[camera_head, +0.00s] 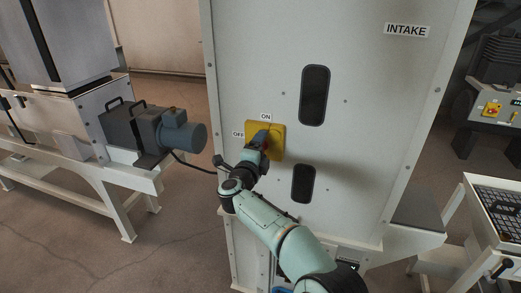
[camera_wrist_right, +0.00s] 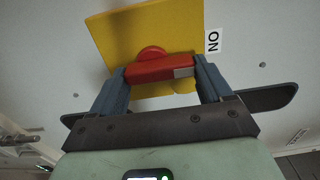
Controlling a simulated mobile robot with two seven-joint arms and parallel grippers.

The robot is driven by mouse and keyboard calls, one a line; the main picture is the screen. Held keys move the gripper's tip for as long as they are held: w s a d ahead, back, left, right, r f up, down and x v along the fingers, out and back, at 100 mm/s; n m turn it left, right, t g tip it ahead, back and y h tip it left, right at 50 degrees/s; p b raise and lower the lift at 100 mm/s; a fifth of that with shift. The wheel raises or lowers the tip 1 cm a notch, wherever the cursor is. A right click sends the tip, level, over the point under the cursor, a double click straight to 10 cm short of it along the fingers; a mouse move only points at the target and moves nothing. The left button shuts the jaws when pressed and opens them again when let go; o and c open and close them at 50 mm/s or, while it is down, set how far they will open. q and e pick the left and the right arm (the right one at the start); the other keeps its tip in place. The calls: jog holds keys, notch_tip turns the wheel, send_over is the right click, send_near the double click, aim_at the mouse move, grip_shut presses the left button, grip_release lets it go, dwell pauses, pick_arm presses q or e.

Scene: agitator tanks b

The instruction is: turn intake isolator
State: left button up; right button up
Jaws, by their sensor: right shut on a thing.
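The intake isolator has a yellow square plate (camera_head: 277,143) on the pale cabinet front, with an ON label (camera_head: 266,117) above it and an OFF label (camera_head: 238,134) to its left. Its red handle (camera_wrist_right: 150,71) lies between the two fingers of my right gripper (camera_head: 262,142) in the wrist view. The fingers close on the bar's two ends. The bar's end with the pale mark is on the side of the ON label (camera_wrist_right: 213,41). In the head view my gripper hides most of the handle. My left gripper is not in view.
The cabinet carries an INTAKE sign (camera_head: 406,30) and two dark slots, upper (camera_head: 314,95) and lower (camera_head: 303,184). A grey-blue motor (camera_head: 160,132) on a white frame stands to the left. A panel with a lever (camera_head: 501,268) is at the lower right.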

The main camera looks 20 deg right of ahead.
jog(key=o, duration=1)
jog(key=b+v, duration=0.1)
jog(key=v, duration=1.2)
jog(key=shift+s+a+b, duration=0.2)
jog(key=shift+b, duration=0.15)
